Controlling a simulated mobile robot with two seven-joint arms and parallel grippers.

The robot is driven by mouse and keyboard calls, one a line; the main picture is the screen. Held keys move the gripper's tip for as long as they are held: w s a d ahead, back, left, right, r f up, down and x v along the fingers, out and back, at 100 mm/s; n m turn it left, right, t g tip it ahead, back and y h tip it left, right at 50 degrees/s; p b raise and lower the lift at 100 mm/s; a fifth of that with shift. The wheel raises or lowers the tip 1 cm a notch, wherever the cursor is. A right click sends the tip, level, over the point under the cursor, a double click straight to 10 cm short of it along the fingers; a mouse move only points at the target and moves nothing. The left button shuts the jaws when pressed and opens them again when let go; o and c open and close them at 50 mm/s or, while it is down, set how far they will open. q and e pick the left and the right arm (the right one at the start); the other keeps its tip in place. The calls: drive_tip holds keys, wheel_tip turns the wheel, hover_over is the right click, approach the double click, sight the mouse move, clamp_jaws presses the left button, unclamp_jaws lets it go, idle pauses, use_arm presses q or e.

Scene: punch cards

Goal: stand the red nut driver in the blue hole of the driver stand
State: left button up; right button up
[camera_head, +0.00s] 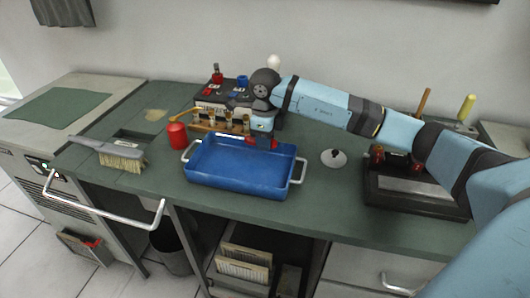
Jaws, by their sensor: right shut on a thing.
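My right gripper (263,130) reaches in from the right and points down above the back edge of the blue tray. It is shut on a red thing (263,143), which looks like the red nut driver; the gripper hides most of it. Behind and left of the gripper is a dark block (212,97) with a red-topped piece (217,73) and a blue-topped piece (242,82) on top. I cannot tell whether this block is the driver stand, and no blue hole shows clearly. My left gripper is not in view.
The blue tray (237,186) with metal handles looks empty. A wooden rack (217,127) with brass pieces stands behind it. A red cylinder (177,136) and brush (122,158) are left. A white knobbed disc (334,158) and dark tray (402,198) are right.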

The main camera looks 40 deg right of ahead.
wheel_tip(320, 180, up, 23)
drive_tip(key=p, duration=0.6)
drive_tip(key=shift+f, duration=0.15)
idle(0.4)
